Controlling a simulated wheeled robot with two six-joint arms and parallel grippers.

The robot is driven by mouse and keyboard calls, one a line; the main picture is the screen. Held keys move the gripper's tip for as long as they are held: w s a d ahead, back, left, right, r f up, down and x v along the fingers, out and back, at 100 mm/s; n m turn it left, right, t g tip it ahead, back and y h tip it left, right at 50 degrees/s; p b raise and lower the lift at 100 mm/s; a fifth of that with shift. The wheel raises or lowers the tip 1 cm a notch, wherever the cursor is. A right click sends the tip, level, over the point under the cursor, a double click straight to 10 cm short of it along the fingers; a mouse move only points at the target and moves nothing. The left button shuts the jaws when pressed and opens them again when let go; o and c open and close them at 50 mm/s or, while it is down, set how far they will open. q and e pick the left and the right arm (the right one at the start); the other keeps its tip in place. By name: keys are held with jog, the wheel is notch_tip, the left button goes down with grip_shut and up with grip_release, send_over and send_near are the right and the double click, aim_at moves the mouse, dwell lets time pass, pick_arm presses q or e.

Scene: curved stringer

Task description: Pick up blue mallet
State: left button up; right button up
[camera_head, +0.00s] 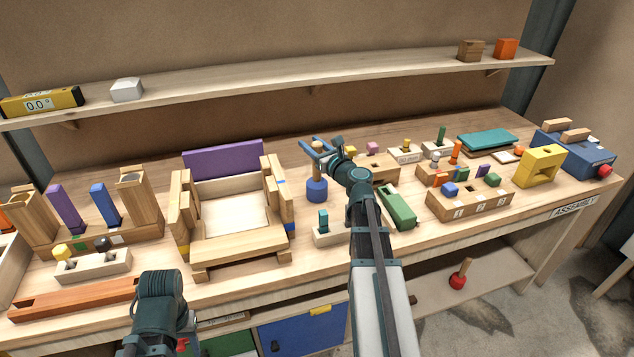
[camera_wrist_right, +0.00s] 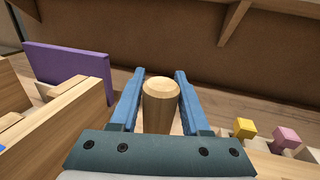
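The blue mallet (camera_head: 317,190) stands upright on the workbench, its blue head down and its wooden handle up. In the right wrist view the top of the wooden handle (camera_wrist_right: 160,92) lies between the two blue fingers of my right gripper (camera_wrist_right: 158,98). The fingers are open, with a visible gap on each side of the handle. In the head view my right gripper (camera_head: 318,150) is around the upper handle. My left arm (camera_head: 158,310) shows at the bottom, but its fingers are out of the picture.
A wooden frame with a purple panel (camera_head: 222,157) stands left of the mallet. A small block with a teal peg (camera_head: 323,222) is in front of it. A green tool (camera_head: 398,208) and a numbered block (camera_head: 468,205) lie to the right. A shelf (camera_head: 290,82) runs above.

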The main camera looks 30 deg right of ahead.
grip_shut()
dwell(1.1)
